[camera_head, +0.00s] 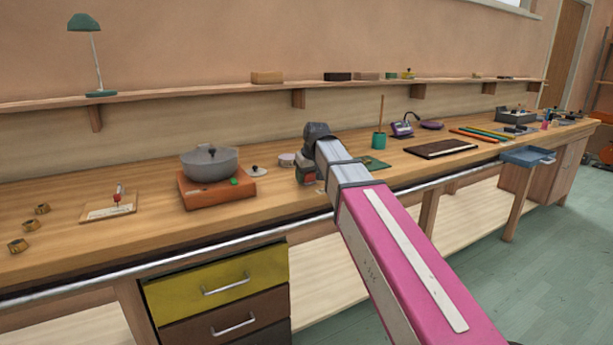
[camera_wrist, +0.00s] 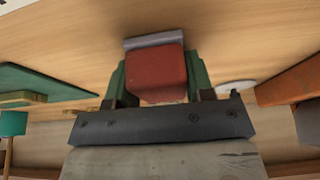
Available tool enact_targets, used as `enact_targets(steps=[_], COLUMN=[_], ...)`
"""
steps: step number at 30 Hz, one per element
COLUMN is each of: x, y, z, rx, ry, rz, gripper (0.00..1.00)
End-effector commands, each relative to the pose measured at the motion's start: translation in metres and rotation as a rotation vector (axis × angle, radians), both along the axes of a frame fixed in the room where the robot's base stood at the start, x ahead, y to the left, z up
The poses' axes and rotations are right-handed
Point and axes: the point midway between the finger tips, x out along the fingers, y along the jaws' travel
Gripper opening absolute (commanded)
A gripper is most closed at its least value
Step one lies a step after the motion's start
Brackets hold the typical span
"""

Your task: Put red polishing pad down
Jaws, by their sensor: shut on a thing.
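The red polishing pad (camera_wrist: 158,74) is a small red block in the wrist view, with a grey strip along its far edge. My gripper (camera_wrist: 156,86) is shut on it, with a green finger on each side. In the head view my gripper (camera_head: 307,177) points down at the wooden workbench (camera_head: 150,232), between the orange box and the green mat. The pad is low over the bench top; I cannot tell whether it touches the wood. My wrist hides part of that spot in the head view.
An orange box (camera_head: 200,197) bearing a grey pot (camera_head: 209,164) stands to the left. A round pale lid (camera_head: 286,160) lies just behind. A green mat (camera_head: 374,163) and teal cup (camera_head: 379,140) are to the right. Bare wood lies in front.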

Motion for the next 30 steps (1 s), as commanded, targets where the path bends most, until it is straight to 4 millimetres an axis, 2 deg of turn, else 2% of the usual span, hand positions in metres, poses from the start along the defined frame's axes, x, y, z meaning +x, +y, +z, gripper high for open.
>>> enact_targets(steps=[11, 12, 14, 24, 30], x=[-0.001, -0.001, -0.001, -0.001, -0.003], y=[0.000, 0.000, 0.000, -0.003, -0.005], z=[-0.013, -0.013, -0.014, -0.013, 0.004], rx=[-0.001, -0.002, -0.002, -0.008, -0.009], ry=[0.006, 0.007, 0.009, 0.009, 0.006], rz=[0.000, 0.000, 0.000, -0.002, -0.004], gripper=[0.18, 0.61, 0.73, 0.74, 0.74])
